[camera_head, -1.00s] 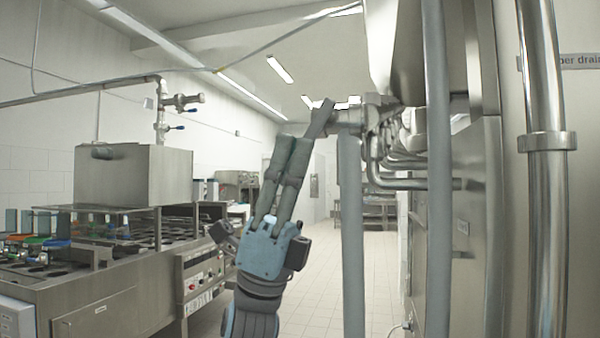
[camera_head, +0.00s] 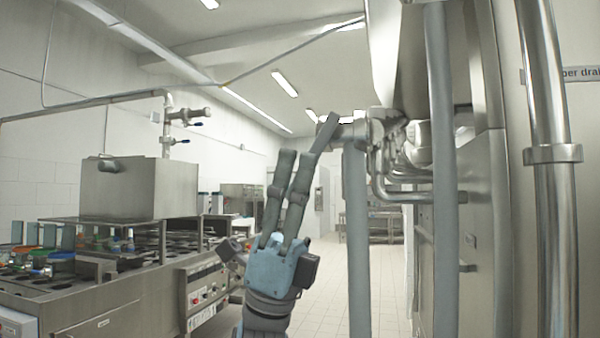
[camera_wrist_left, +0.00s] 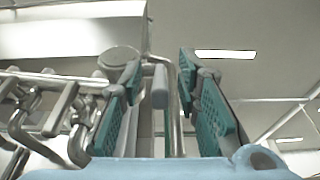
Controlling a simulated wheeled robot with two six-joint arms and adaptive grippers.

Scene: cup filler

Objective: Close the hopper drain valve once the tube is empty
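The drain valve's grey lever (camera_head: 325,132) slants down and left from a horizontal steel pipe end (camera_head: 345,131) beside the large steel machine. My left gripper (camera_head: 298,156) points upward from below, its two fingers apart at the lever's lower end. In the left wrist view, the lever's rounded end (camera_wrist_left: 160,88) shows between the open fingers (camera_wrist_left: 162,75), with a clear gap to the right finger. I cannot tell whether a finger touches it. A tapered steel hopper (camera_head: 388,45) is above right. The tube's contents cannot be seen. My right gripper is out of view.
A grey upright post (camera_head: 357,240) stands just right of my left gripper, with another (camera_head: 442,200) beyond it. A partly cut-off label (camera_head: 582,74) reads "per drai". A steel filling counter (camera_head: 130,290) stands at left. Open tiled floor (camera_head: 320,270) lies between.

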